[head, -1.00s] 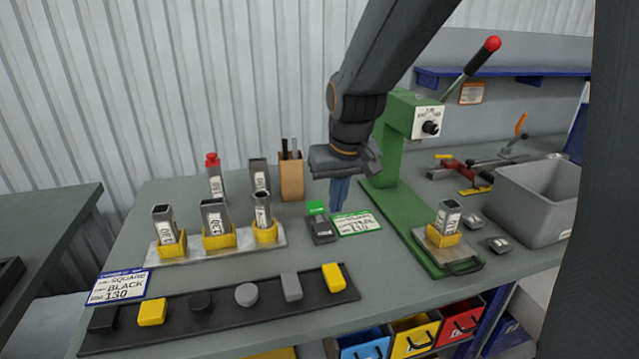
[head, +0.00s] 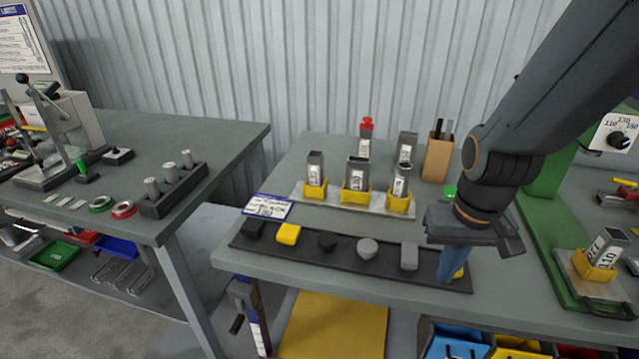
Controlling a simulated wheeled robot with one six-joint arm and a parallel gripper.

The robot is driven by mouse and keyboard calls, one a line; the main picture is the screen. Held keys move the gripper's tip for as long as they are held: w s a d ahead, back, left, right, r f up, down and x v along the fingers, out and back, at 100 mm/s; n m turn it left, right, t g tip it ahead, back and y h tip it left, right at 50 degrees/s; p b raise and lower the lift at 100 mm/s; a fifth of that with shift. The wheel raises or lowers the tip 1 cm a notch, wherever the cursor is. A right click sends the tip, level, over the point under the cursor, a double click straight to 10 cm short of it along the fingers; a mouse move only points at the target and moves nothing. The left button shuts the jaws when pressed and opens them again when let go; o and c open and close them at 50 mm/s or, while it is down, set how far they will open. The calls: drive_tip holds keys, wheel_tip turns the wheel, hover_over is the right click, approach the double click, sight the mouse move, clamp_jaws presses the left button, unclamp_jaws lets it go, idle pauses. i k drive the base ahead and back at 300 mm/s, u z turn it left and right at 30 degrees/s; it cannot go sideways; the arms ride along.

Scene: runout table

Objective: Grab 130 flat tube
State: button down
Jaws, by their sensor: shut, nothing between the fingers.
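Three grey tubes stand upright in yellow holders on a pale rack (head: 335,204). The middle tube (head: 357,172) is the widest and looks flat; its white label is too small to read here. A square tube (head: 315,168) stands left of it and a round-looking tube (head: 402,178) right of it. My gripper (head: 448,278) points down with its blue fingers shut and empty.
The dark strip (head: 300,262) holds several caps along the front edge. Behind the rack stand a red-capped tube (head: 365,138), another tube (head: 406,147) and a brown box (head: 437,158). A green press base (head: 540,240) with a held tube (head: 605,246) is at right.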

sight(357, 169)
drive_tip(key=u, duration=0.45)
drive_tip(key=k, duration=0.5)
drive_tip(key=u, duration=0.25)
drive_tip(key=i, duration=1.05)
drive_tip(key=z, duration=0.4)
